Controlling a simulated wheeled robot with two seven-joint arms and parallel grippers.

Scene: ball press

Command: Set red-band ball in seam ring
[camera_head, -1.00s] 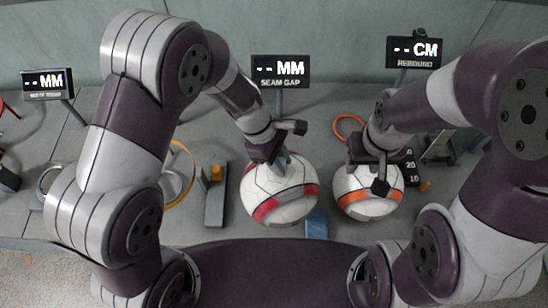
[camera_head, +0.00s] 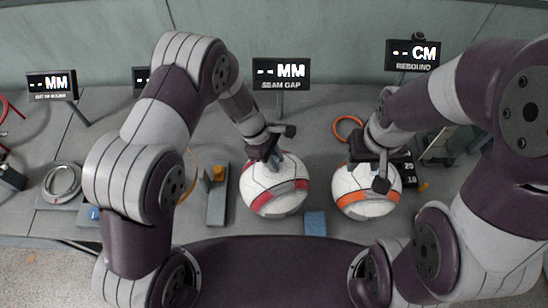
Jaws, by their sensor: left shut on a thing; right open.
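The white red-band ball (camera_head: 275,198) is at the middle of the bench in the head view, its red band across the front. My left gripper (camera_head: 273,160) is at the top of this ball and shut on it; the fingertips are partly hidden. I cannot tell whether the ball touches the bench. No ring is clearly marked as the seam ring. A yellow ring (camera_head: 191,160) is mostly hidden behind my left arm. The SEAM GAP display (camera_head: 281,72) stands behind the ball. My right gripper (camera_head: 376,168) is open at the top of the orange-band ball (camera_head: 366,204).
A grey stand with an orange knob (camera_head: 217,196) is left of the red-band ball. A blue block (camera_head: 316,223) lies between the balls, near the front edge. A silver ring (camera_head: 62,180) sits at far left. An orange ring (camera_head: 348,128) lies behind, near the REBOUND display (camera_head: 412,55).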

